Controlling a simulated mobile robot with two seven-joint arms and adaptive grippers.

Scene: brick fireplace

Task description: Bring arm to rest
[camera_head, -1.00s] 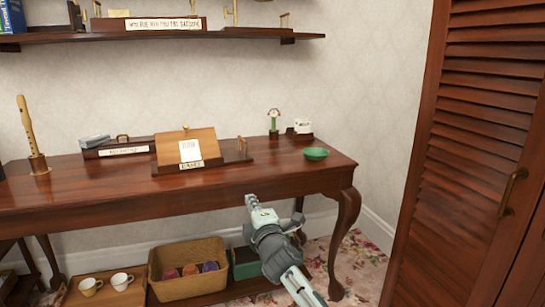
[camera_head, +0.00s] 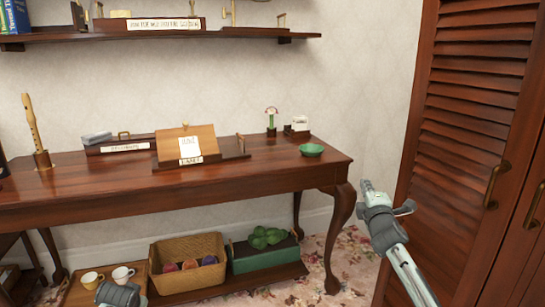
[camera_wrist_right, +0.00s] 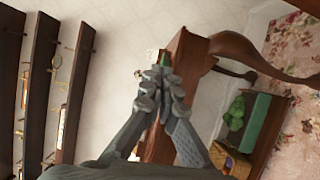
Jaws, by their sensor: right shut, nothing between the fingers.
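My right gripper (camera_head: 368,187) is off the right end of the wooden table (camera_head: 262,178), in front of the louvered door. Its fingers point up and to the left. In the right wrist view, the fingertips of my right gripper (camera_wrist_right: 158,90) meet with nothing between them. A grey part of my left arm (camera_head: 120,294) shows at the bottom left, in front of the lower tray; its fingers cannot be made out.
The louvered door (camera_head: 468,130) closes off the right side.

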